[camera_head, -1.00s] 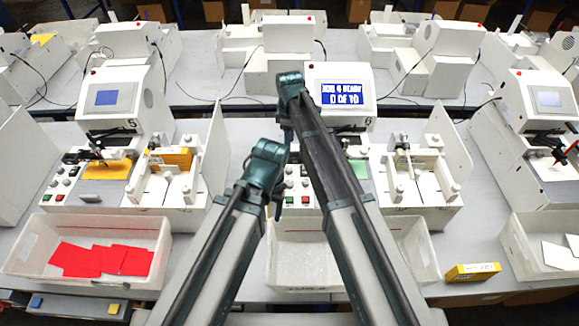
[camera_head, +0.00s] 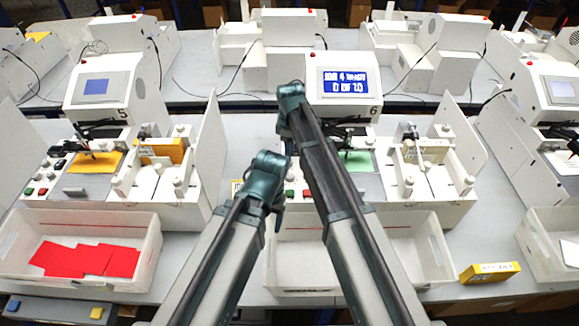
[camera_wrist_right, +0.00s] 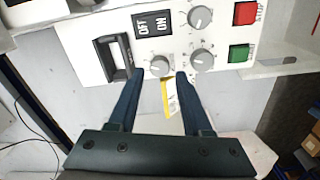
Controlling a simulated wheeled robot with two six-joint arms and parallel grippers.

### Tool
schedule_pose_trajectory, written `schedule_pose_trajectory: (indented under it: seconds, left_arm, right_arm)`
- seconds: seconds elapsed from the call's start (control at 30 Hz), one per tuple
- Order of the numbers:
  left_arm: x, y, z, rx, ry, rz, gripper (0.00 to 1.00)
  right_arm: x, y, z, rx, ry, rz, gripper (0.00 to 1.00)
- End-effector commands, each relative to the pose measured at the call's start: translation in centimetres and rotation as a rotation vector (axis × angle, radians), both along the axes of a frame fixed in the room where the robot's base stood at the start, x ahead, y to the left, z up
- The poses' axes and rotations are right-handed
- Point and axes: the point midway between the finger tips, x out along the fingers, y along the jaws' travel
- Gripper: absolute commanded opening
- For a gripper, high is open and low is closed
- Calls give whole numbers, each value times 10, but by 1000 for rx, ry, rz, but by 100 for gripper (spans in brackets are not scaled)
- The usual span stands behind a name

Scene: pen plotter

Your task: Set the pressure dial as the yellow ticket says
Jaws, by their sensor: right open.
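In the right wrist view, several grey round dials sit on a white panel (camera_wrist_right: 112,20). A lower-left dial (camera_wrist_right: 160,66) appears between my right gripper's fingertips (camera_wrist_right: 158,74). The other dials are an upper one (camera_wrist_right: 200,17) and a right one (camera_wrist_right: 202,60). No label tells which is the pressure dial. The gripper is open, with no visible contact. The yellow ticket (camera_wrist_right: 169,98) lies beyond the fingers, partly hidden; it also appears in the head view (camera_head: 237,187), its writing unreadable. In the head view my arm links hide the dials. I cannot make out my left gripper.
An OFF/ON switch (camera_wrist_right: 153,22), a red button (camera_wrist_right: 245,12) and a green button (camera_wrist_right: 239,53) share the panel. The machine's blue screen (camera_head: 343,82) shows inverted text. A white tray (camera_head: 440,255) stands in front, beside a yellow box (camera_head: 490,272).

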Motion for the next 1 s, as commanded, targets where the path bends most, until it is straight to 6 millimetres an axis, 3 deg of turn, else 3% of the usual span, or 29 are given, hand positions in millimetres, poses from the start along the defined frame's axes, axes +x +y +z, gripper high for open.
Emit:
schedule_pose_trajectory:
  seconds: [0.03,0.2,0.6,0.9,1.0]
  left_arm:
    - [0,0,-15,0,0,-2,67]
    - [0,0,-33,1,0,-2,67]
    - [0,0,-37,1,0,-1,67]
    - [0,0,-37,1,0,-1,67]
    - [0,0,-37,1,0,-1,67]
  right_arm:
    - [0,0,-15,0,0,0,50]
    - [0,0,-33,0,0,0,50]
    - [0,0,-36,0,0,0,50]
    - [0,0,-37,0,0,0,0]
    - [0,0,-37,0,0,0,0]
